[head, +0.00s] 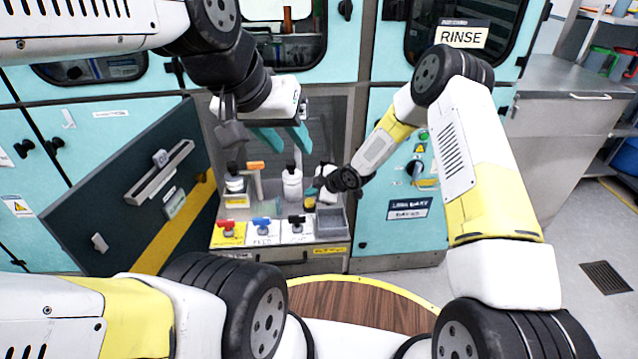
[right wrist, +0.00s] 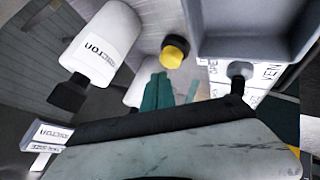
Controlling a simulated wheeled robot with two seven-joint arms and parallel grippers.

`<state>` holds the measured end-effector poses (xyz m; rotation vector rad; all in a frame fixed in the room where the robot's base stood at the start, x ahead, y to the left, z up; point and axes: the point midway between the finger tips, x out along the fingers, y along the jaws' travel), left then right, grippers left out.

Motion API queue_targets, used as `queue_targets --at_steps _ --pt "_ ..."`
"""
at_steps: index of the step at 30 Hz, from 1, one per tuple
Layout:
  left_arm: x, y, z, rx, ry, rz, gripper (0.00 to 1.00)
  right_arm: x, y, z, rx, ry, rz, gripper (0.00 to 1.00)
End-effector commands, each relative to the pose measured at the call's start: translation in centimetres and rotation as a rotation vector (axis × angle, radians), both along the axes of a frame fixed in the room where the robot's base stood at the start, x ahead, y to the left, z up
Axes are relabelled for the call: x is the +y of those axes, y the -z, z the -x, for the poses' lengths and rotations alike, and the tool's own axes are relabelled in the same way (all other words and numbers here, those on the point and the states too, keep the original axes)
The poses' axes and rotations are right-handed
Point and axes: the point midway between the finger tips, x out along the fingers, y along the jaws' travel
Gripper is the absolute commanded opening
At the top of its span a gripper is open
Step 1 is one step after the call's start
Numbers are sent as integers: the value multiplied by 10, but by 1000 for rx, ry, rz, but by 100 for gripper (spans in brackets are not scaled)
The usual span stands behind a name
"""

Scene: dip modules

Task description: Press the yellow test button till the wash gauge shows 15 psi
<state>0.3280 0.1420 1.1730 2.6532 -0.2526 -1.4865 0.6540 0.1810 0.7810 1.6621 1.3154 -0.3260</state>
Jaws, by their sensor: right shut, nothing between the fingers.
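The yellow test button (right wrist: 174,54) shows in the right wrist view as a yellow cap with a dark side. It is small and partly hidden by my right gripper in the head view (head: 310,202). My right gripper (right wrist: 160,77) is shut and empty, its teal fingertips just short of the button in the picture; I cannot tell whether they touch. In the head view my right gripper (head: 317,187) is at the cabinet opening, its fingers mostly hidden. My left gripper (head: 284,143) is open and empty, teal fingers apart above the bottles. I cannot make out the wash gauge or a reading.
White bottles (head: 292,184) stand at the back of the bay. Red (head: 229,227), blue (head: 262,224) and black (head: 297,221) valve handles line the front, with a grey tray (head: 331,222) to their right. A dark open door (head: 120,200) stands at left.

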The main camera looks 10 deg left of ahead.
Motion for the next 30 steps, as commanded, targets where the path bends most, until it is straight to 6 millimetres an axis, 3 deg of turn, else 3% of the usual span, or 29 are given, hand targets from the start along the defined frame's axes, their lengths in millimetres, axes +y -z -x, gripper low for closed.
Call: queue_targets --at_steps 30 --pt "0 0 0 0 0 0 36 0 12 0 0 0 0 0"
